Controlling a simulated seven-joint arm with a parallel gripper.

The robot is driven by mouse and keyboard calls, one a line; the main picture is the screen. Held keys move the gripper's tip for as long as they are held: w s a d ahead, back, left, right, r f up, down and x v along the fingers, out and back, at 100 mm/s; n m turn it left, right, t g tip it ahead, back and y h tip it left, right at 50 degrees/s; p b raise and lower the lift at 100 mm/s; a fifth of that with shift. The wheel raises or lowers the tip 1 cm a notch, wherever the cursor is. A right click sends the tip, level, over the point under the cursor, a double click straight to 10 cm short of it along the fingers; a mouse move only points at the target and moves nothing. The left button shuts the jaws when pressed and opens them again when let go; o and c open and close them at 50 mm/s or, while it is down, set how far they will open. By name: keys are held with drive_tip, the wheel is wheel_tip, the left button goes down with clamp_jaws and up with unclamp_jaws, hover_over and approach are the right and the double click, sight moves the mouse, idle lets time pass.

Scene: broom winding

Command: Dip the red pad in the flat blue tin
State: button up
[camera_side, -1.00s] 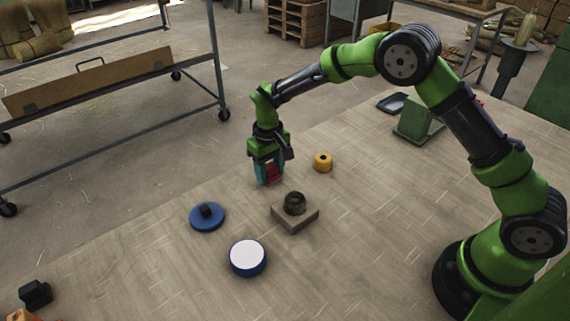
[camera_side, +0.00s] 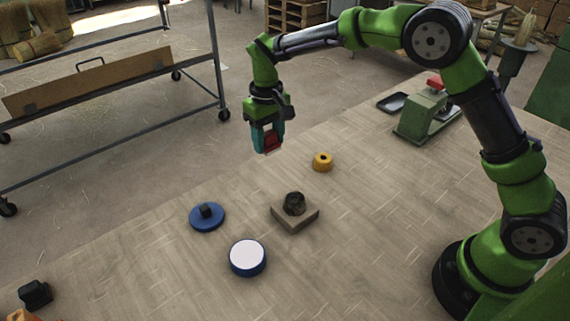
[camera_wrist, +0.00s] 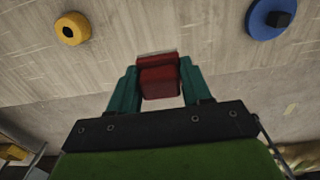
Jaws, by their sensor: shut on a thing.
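The red pad (camera_side: 271,140) is between the teal fingers of my gripper (camera_side: 267,142), which is shut on it and holds it above the table. In the wrist view the red block (camera_wrist: 159,77) sits between both fingers (camera_wrist: 160,84). The flat blue tin (camera_side: 247,261) stands on the table in front, round, with a white top face. A blue disc with a black knob (camera_side: 207,219) lies apart from it, behind and to the left. The disc also shows at the upper right of the wrist view (camera_wrist: 266,30). My gripper is well behind the tin, not over it.
A square block with a dark round piece on it (camera_side: 295,215) stands right of the disc. A yellow ring (camera_side: 323,162) lies behind it. A green device (camera_side: 425,118) and a black tray (camera_side: 392,103) are at the far right. A black object (camera_side: 36,294) is front left.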

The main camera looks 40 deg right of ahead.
drive_tip(key=o, duration=0.3)
drive_tip(key=shift+c, duration=0.9)
drive_tip(key=shift+a, duration=0.1)
drive_tip(key=s+a, duration=1.6)
drive_tip(key=a, duration=0.2)
drive_tip(key=shift+d+f, duration=0.1)
drive_tip(key=shift+f, duration=2.95)
